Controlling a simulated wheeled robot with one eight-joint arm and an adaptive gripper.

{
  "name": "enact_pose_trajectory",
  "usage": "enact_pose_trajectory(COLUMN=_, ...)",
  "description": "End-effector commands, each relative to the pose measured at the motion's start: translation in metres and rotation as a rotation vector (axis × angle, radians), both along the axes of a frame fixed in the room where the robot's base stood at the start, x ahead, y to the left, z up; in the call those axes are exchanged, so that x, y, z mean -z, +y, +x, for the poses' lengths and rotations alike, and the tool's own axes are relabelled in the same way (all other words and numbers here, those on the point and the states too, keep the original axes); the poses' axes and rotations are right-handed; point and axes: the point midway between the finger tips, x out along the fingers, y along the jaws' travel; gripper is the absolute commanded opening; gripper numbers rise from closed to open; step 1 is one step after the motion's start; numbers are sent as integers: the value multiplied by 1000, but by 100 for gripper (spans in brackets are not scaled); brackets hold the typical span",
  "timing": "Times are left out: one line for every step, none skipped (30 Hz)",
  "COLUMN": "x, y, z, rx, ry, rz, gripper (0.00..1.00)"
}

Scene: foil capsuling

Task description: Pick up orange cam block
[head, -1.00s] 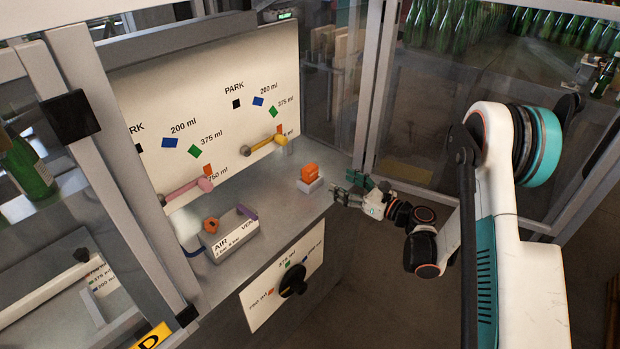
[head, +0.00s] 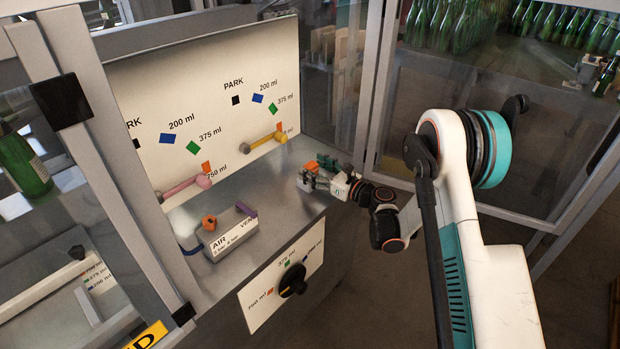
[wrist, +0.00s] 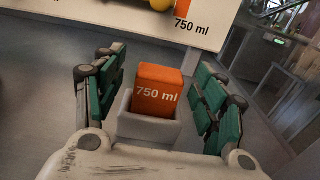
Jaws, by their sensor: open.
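The orange cam block (wrist: 158,92), marked "750 ml", sits upright in a light grey holder (wrist: 148,128) on the metal shelf. In the head view the orange block (head: 311,167) shows partly behind my gripper (head: 322,176). In the wrist view my gripper (wrist: 155,105) is open, with one green-padded finger to the left of the block and holder and the other to the right. Gaps show between both fingers and the block, and nothing is held.
A panel (head: 215,100) with pink (head: 190,186) and yellow (head: 268,140) levers stands behind the shelf. A grey AIR/VENT box (head: 228,236) with an orange knob sits left on the shelf. A dial (head: 293,280) is on the front panel below.

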Motion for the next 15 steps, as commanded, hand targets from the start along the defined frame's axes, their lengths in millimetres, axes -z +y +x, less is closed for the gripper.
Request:
enact_pose_trajectory(x=3, y=7, z=5, rx=-1, ry=0, rz=0, gripper=65)
enact_pose_trajectory(x=3, y=10, z=7, rx=0, ry=0, rz=0, gripper=65)
enact_pose_trajectory(x=2, y=13, z=10, rx=0, ry=0, rz=0, gripper=65)
enact_pose_trajectory(x=2, y=15, z=11, rx=0, ry=0, rz=0, gripper=65)
enact_pose_trajectory(x=1, y=16, z=12, rx=0, ry=0, rz=0, gripper=65)
enact_pose_trajectory(x=1, y=16, z=13, rx=0, ry=0, rz=0, gripper=65)
enact_pose_trajectory(x=0, y=16, z=13, rx=0, ry=0, rz=0, gripper=65)
enact_pose_trajectory(x=0, y=16, z=13, rx=1, ry=0, rz=0, gripper=65)
enact_pose_trajectory(x=0, y=16, z=13, rx=1, ry=0, rz=0, gripper=65)
enact_pose_trajectory(x=0, y=16, z=13, rx=1, ry=0, rz=0, gripper=65)
enact_pose_trajectory(x=0, y=16, z=13, rx=1, ry=0, rz=0, gripper=65)
enact_pose_trajectory(x=0, y=16, z=13, rx=1, ry=0, rz=0, gripper=56)
enact_pose_trajectory(x=0, y=16, z=13, rx=1, ry=0, rz=0, gripper=49)
enact_pose_trajectory(x=0, y=16, z=13, rx=1, ry=0, rz=0, gripper=42)
enact_pose_trajectory(x=0, y=16, z=13, rx=1, ry=0, rz=0, gripper=33)
